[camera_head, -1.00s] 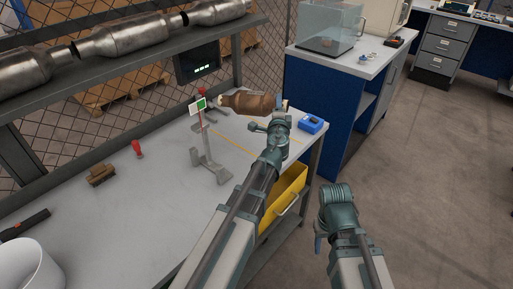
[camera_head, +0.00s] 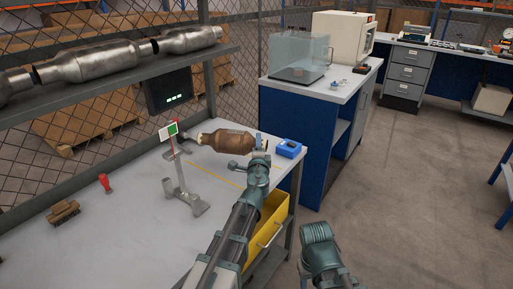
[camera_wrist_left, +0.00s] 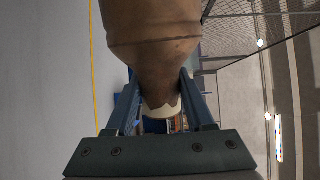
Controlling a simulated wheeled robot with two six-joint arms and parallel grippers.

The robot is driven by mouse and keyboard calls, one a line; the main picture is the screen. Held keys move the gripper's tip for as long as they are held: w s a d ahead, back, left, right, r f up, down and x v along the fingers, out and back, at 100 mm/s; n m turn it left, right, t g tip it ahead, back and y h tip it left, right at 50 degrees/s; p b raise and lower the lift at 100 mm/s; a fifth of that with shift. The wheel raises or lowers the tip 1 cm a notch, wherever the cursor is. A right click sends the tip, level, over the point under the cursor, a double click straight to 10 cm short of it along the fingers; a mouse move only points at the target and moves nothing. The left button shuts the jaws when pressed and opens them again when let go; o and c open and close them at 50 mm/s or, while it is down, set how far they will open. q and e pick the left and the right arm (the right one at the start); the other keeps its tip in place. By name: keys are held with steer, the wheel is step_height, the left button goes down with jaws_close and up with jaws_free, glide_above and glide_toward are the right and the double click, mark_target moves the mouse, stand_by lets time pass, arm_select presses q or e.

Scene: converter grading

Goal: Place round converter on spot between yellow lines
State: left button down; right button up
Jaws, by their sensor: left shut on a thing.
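The round converter (camera_head: 228,141) is a rusty brown canister with narrow pale ends, lying on its side at the right end of the grey workbench (camera_head: 120,232). My left gripper (camera_head: 258,150) is shut on its right end. In the left wrist view the converter (camera_wrist_left: 155,45) fills the top middle, its pale neck between the two fingers (camera_wrist_left: 160,108). Yellow lines (camera_head: 218,177) run on the bench just in front of the converter; one yellow line (camera_wrist_left: 93,70) shows in the left wrist view. My right gripper (camera_head: 318,235) is at the lower right, away from the bench; its fingers cannot be made out.
A grey metal stand with a green-and-white tag (camera_head: 168,131) rises left of the lines. A blue box (camera_head: 288,148) sits at the bench's right edge, close to my left gripper. A brush (camera_head: 64,213) and red-handled tool (camera_head: 105,183) lie left. A shelf holds silver converters (camera_head: 90,62).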

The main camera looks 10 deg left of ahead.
arm_select(q)
steer(key=shift+f+b, duration=0.7)
steer(key=shift+f, duration=0.5)
arm_select(e)
steer(key=shift+f, duration=1.2)
arm_select(q)
step_height(320, 180, down, 4)
steer(key=b, duration=0.3)
steer(key=shift+r+b, duration=0.15)
steer(key=shift+b, duration=0.2)
arm_select(e)
step_height(320, 180, down, 4)
steer(key=shift+r, duration=0.15)
arm_select(q)
steer(key=c, duration=0.5)
jaws_free()
steer(key=shift+c, duration=0.2)
steer(key=v, duration=1.2)
steer(key=shift+s, duration=0.15)
